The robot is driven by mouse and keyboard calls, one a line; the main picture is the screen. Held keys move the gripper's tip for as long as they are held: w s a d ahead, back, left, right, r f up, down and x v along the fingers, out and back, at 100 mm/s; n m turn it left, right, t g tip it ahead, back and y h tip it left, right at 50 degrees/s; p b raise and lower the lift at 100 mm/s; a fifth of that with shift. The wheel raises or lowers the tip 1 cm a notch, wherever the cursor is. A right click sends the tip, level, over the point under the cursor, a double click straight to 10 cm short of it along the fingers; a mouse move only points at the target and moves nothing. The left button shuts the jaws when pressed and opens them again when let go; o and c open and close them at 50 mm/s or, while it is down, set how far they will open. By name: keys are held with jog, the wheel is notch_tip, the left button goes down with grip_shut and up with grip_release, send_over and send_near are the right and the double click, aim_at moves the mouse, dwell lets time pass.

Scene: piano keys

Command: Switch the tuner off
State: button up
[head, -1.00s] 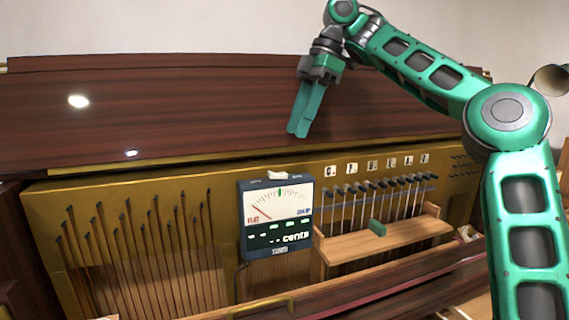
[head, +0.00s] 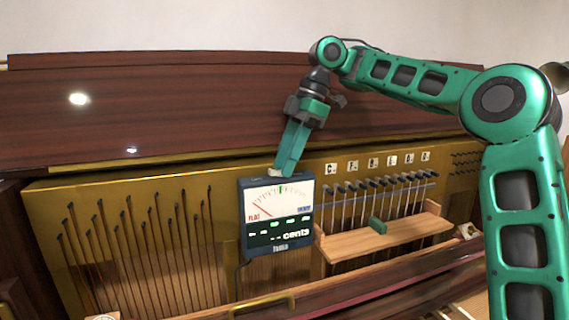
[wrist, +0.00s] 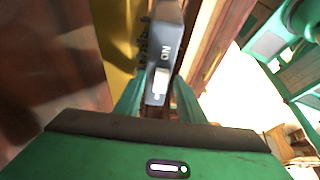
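The tuner (head: 277,218) is a dark box with a white needle dial and a dark display reading "cents" with lit green marks. It stands upright against the gold piano frame. A pale switch (head: 275,172) sits on its top edge. In the wrist view the tuner's narrow top (wrist: 166,35) shows an "ON" marking and the white switch (wrist: 160,85). My gripper (head: 282,173) points down at the tuner's top, its fingertips at or close beside the switch. In the wrist view its teal fingers (wrist: 160,100) stand apart, with the switch between them. Contact cannot be told.
Several tuning pins and rods (head: 140,250) stand left of the tuner. The dark wooden lid (head: 190,110) rises behind.

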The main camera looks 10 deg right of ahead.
jog(key=shift+a+f, duration=0.1)
jog(key=shift+f, duration=0.1)
grip_shut()
jog(key=shift+s+a+r+t+h, duration=0.1)
jog(key=shift+a+r+t+h, duration=0.15)
jog(key=shift+h, duration=0.75)
jog(key=shift+a+r+t+h, duration=0.1)
jog(key=shift+a+t+h, duration=0.2)
jog(key=shift+h, duration=0.7)
